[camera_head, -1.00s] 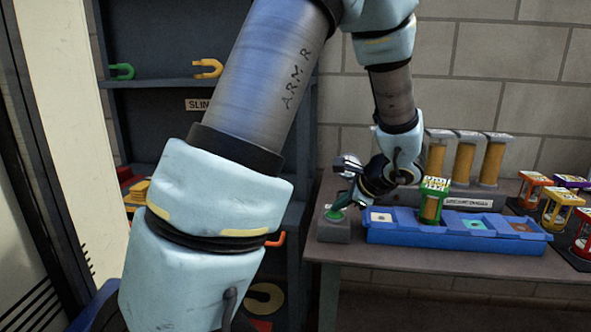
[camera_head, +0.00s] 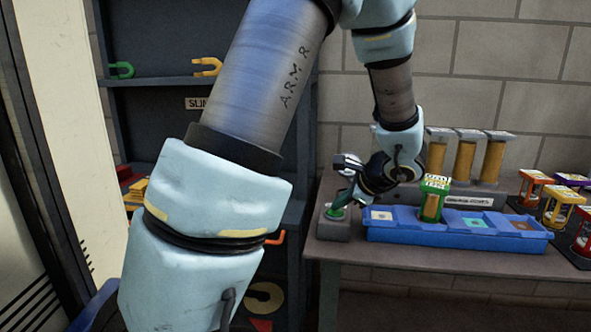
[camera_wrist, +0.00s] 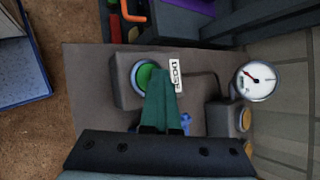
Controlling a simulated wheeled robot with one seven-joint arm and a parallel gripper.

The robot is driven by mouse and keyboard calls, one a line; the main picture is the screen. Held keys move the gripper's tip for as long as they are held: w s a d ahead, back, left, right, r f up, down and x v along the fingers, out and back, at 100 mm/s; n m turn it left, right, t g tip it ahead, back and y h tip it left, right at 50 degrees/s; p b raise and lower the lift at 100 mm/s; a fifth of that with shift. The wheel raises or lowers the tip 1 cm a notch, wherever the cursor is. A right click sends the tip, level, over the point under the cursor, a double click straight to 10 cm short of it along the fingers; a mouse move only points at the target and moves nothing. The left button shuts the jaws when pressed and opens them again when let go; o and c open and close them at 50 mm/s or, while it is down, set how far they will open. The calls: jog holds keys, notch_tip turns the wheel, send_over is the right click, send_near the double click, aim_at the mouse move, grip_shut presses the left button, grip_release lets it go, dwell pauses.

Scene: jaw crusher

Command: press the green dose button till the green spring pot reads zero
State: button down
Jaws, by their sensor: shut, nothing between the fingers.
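The green dose button (camera_head: 335,213) sits on a grey box at the left end of the table. In the wrist view the button (camera_wrist: 144,76) shows in a pale ring beside a "DOSE" label. My gripper (camera_head: 341,203) is shut and empty, pointing down at the button. Its green fingertips (camera_wrist: 160,74) overlap the button's right side in the wrist view; whether they press it down I cannot tell. The green spring pot (camera_head: 432,204) stands upright in the blue tray (camera_head: 395,233), right of my gripper.
A round white gauge (camera_wrist: 256,80) with a red needle shows in the wrist view. Three amber columns (camera_head: 465,160) stand behind the tray. Orange, yellow, red and purple pots (camera_head: 556,212) stand at the right. A dark shelf (camera_head: 160,83) stands at the left.

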aim_at(339, 213)
jog(key=shift+r+p, duration=2.1)
jog(key=shift+r, duration=1)
jog(key=shift+f, duration=0.1)
jog(key=a+n, duration=0.1)
jog(key=s+a+f+n+g, duration=0.1)
jog(key=a, duration=0.1)
jog(key=s+a+g, duration=0.1)
jog(key=a, duration=0.1)
jog(key=shift+a+f+n, duration=0.1)
jog(key=shift+f+n, duration=0.05)
jog(key=shift+n, duration=0.25)
jog(key=s+a+f+n+g+h, duration=0.2)
jog(key=s+a+n+g+h, duration=0.2)
jog(key=s+a+n, duration=0.7)
jog(key=shift+a+f+n+h, duration=0.4)
jog(key=shift+a+n+h, duration=0.15)
jog(key=shift+n, duration=2.45)
jog(key=c, duration=1.6)
grip_release()
